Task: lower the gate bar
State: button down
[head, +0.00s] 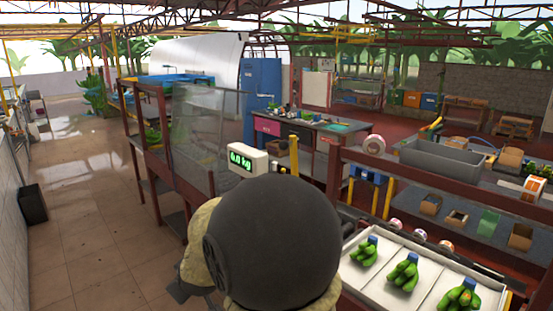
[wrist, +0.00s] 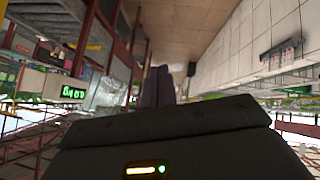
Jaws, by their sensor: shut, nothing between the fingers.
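I cannot make out the gate bar with certainty in either view. A short yellow upright (head: 293,156) stands just right of the scale display in the head view, partly hidden behind my arm; I cannot tell whether it belongs to the gate. My gripper (wrist: 159,80) shows in the wrist view as two dark fingers, shut together with nothing between them. It points along the tiled floor, apart from anything I can see. In the head view my large dark arm joint covers the lower middle and hides most of what lies behind it.
A scale display (head: 248,161) stands beside a clear-panelled frame (head: 205,135). On the right, a white tray (head: 408,252) holds green banana bunches, near a rack with a grey bin (head: 442,157). A black bin (head: 32,204) stands by the left wall. The tiled floor (head: 85,235) on the left is mostly free.

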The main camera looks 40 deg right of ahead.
aim_at(281, 148)
jog(key=w+d+r+n+t+h+b, duration=0.25)
jog(key=w+d+r+t+h, duration=0.35)
jog(key=w+d+r, duration=0.5)
jog(key=s+d+r+g+h+b, duration=0.1)
jog(key=s+d+r+g+h, duration=0.1)
jog(key=d+h, duration=0.4)
jog(key=s+d+r+g+h+b, duration=0.1)
jog(key=s+d+r+g+h, duration=0.1)
jog(key=d+g+h, duration=0.3)
jog(key=shift+d+r+m+h, duration=0.4)
jog(key=shift+r+m+h, duration=0.1)
jog(key=shift+r, duration=0.15)
jog(key=shift+d, duration=0.1)
jog(key=p+x, duration=0.5)
jog(key=x, duration=0.8)
jog(key=shift+w+d+r+p, duration=0.1)
jog(key=shift+d+p, duration=0.2)
jog(key=shift+d, duration=0.1)
jog(key=shift+d+r, duration=0.1)
